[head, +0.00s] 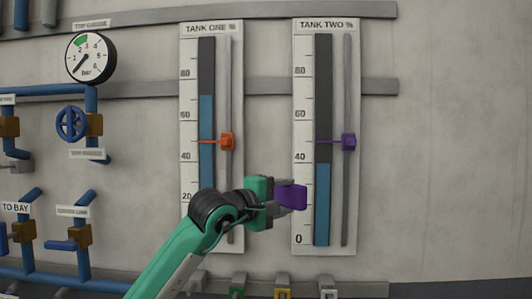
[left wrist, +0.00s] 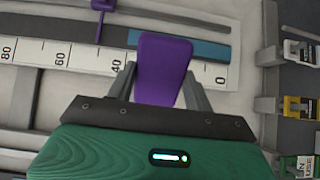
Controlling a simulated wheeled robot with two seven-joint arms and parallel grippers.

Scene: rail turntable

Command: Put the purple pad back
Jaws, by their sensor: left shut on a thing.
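The purple pad (head: 293,196) is a flat purple piece held by my left gripper (head: 283,195), in front of the lower part of the TANK TWO gauge (head: 298,235). In the left wrist view the pad (left wrist: 163,68) stands out between the two grey fingers, which are shut on it. The pad and gripper hide part of the gauge's left scale between 0 and 40. Below the gauges, small holders with a green (head: 237,291), a yellow (head: 282,292) and a pale (head: 328,292) label stick out. My right gripper is not in view.
The TANK ONE gauge (head: 189,130) with an orange pointer (head: 227,142) is on the left. TANK TWO has a purple pointer (head: 348,142). A dial gauge (head: 91,57), blue pipes and valves (head: 71,124) fill the far left. The wall on the right is bare.

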